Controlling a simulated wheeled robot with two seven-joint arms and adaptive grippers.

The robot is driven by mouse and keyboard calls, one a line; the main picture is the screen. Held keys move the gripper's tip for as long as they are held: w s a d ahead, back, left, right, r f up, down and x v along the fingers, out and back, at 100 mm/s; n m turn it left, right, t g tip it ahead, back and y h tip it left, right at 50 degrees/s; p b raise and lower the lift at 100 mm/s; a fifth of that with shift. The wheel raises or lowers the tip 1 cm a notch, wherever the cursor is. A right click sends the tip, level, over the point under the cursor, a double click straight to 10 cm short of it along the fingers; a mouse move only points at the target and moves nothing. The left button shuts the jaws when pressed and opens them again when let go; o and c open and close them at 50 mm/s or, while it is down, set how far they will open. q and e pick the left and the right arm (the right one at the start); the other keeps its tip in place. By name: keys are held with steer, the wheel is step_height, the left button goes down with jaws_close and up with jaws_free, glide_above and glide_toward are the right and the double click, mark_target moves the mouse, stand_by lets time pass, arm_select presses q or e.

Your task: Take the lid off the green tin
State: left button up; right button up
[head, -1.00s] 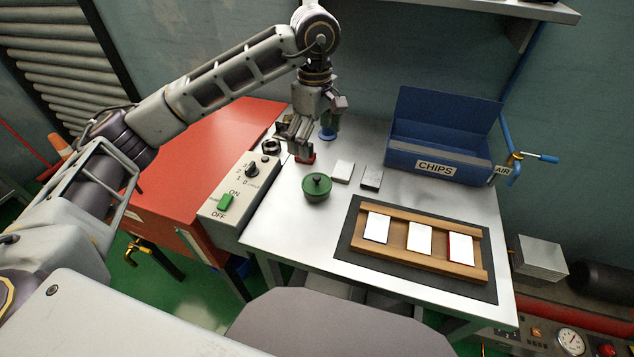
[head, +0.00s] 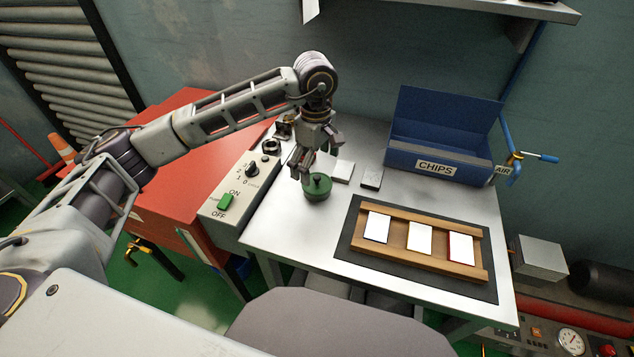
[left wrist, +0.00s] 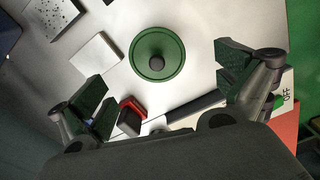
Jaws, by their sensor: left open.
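The green tin (head: 317,194) stands upright on the metal cart top, with its lid on and a dark round knob on top. In the left wrist view, the green lid (left wrist: 157,54) shows from above, just beyond the fingertips. My left gripper (head: 314,172) is at the tin's far side, above it in the head view. It is open and empty, and its two fingers (left wrist: 165,84) are spread wide in the left wrist view, apart from the tin. My right gripper is not in view.
A red block (left wrist: 131,112) lies near the fingers. A switch box (head: 232,197) stands left, a blue CHIPS bin (head: 436,165) behind. A wooden rack (head: 372,249) with white cards sits front right.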

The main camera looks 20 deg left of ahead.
mark_target(317, 178)
arm_select(q)
steer(key=shift+w+d+f, duration=0.1)
steer(key=shift+f, duration=1)
steer(key=shift+w+d+f, duration=0.1)
steer(key=shift+f, duration=1.35)
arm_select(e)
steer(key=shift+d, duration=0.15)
arm_select(q)
steer(key=c, duration=0.9)
steer(key=shift+s, duration=0.25)
steer(key=c, duration=0.7)
steer(key=shift+c, duration=0.2)
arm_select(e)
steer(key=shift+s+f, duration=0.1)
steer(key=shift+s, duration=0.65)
arm_select(q)
steer(key=shift+f, duration=0.1)
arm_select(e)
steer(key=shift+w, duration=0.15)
